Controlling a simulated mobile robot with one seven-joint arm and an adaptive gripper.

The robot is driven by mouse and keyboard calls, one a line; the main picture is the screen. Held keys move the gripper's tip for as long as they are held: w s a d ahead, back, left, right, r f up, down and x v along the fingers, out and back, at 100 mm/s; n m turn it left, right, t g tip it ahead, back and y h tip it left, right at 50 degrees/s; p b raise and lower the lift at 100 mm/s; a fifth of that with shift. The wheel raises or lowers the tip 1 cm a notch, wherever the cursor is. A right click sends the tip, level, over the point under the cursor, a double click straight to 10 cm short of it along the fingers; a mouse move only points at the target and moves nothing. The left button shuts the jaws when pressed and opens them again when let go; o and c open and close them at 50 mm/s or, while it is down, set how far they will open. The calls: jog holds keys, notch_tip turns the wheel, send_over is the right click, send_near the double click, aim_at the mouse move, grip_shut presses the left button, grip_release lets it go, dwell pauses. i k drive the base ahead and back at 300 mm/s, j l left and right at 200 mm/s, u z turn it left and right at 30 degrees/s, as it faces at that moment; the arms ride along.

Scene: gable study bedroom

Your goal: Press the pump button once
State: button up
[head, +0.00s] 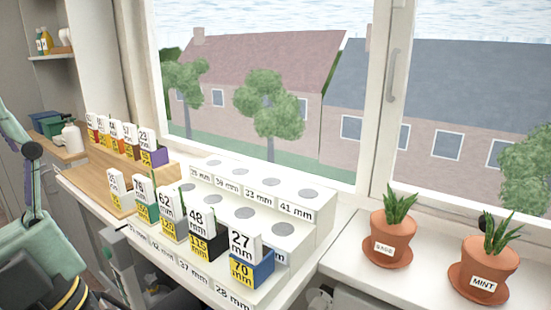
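I cannot make out a pump button anywhere in the head view. A white bottle (72,138) stands at the left, beyond the wooden counter; its top is too small to tell whether it has a pump. My gripper is not clearly in view, so I see nothing held and no contact with any button.
A white stepped rack (318,222) with round grey discs and size labels stands below the window. Several number-labelled blocks stand before it, including a blue one (252,270). Potted plants labelled SAGE (392,240) and MINT (482,265) stand on the sill. Teal and dark parts crowd the lower left.

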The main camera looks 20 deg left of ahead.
aim_at(107, 253)
jog(key=u, duration=1.4)
